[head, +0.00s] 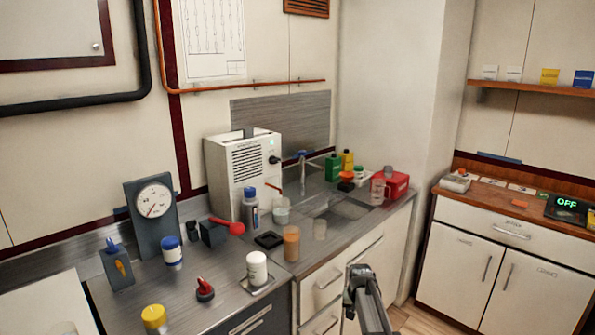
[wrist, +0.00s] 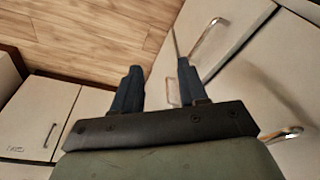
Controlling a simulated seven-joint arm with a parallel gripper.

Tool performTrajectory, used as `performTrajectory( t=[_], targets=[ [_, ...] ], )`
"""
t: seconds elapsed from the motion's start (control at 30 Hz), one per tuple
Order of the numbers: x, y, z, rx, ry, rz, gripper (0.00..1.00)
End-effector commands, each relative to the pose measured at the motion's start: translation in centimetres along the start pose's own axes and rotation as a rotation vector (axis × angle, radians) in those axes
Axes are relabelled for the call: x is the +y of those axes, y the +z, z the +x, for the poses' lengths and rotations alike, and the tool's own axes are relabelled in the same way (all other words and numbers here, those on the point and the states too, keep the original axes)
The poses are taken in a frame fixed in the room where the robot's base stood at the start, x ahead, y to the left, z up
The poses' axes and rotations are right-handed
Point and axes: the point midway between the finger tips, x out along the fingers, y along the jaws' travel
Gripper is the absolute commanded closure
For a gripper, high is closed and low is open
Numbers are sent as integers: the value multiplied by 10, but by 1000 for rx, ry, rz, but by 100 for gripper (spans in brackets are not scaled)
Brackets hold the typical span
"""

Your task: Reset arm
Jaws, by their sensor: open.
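My gripper (head: 357,275) is in front of the white lower cabinets in the head view, at the bottom centre. In the wrist view my gripper (wrist: 158,80) points down past cabinet doors toward the wooden floor. Its two dark blue fingers are apart, with nothing between them. It touches nothing that I can see. The rest of my arm runs out of the head view at the bottom edge.
A metal counter (head: 225,285) holds a gauge (head: 154,200), a white machine (head: 243,165), several bottles and cups, and a sink (head: 345,208). Cabinet handles (wrist: 207,38) stick out close to my gripper. Another cabinet (head: 500,270) stands at the right. Open floor (wrist: 85,35) lies beyond.

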Motion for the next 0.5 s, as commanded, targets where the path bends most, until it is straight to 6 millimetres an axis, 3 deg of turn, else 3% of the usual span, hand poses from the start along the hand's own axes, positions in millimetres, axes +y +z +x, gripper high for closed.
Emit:
performTrajectory(
  t=[0.03,0.2,0.5],
  targets=[
    [2,23,16,-29,4,-8,57],
    [9,82,61,-112,13,-34,57],
    [22,193,123,-261,26,-77,57]
  ],
)
